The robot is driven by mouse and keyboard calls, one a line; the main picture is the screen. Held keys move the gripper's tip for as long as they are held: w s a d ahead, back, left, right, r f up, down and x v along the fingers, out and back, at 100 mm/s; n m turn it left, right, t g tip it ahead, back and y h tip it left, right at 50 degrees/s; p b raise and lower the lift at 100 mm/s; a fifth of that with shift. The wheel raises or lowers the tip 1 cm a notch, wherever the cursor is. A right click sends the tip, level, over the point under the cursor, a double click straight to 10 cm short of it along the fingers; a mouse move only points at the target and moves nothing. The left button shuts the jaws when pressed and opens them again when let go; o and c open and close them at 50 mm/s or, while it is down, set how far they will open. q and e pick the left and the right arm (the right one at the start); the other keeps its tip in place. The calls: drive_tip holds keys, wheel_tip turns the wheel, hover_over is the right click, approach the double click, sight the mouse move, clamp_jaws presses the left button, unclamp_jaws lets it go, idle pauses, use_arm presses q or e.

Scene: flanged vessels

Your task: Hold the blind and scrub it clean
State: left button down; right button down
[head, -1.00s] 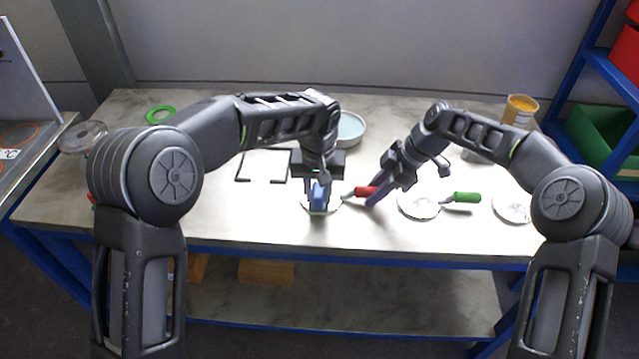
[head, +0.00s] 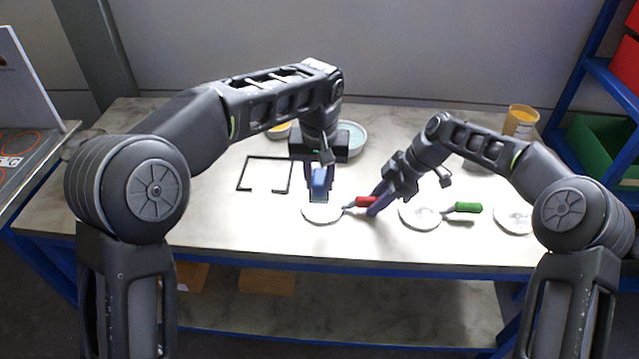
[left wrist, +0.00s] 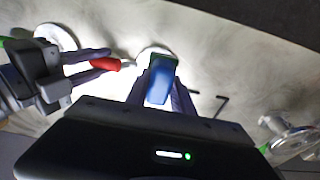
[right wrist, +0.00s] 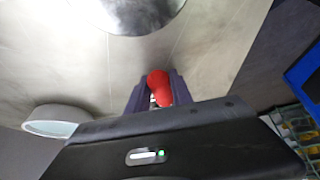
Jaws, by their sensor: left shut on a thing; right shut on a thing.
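A round white blind (head: 320,213) with a red handle (head: 367,202) lies near the table's front edge. My left gripper (head: 320,180) is shut on a blue scrubbing block (head: 319,186), just behind and over the far edge of the blind. In the left wrist view the block (left wrist: 160,82) partly hides the blind (left wrist: 150,53). I cannot tell whether they touch.
A disc (head: 418,215) with a green handle (head: 466,207) and another disc (head: 514,217) lie to the right. A black frame (head: 264,172) lies left of my left gripper.

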idle(0.4)
drive_tip(key=c, duration=1.1)
unclamp_jaws()
drive_tip(key=shift+o, duration=0.2)
drive_tip(key=v, duration=1.2)
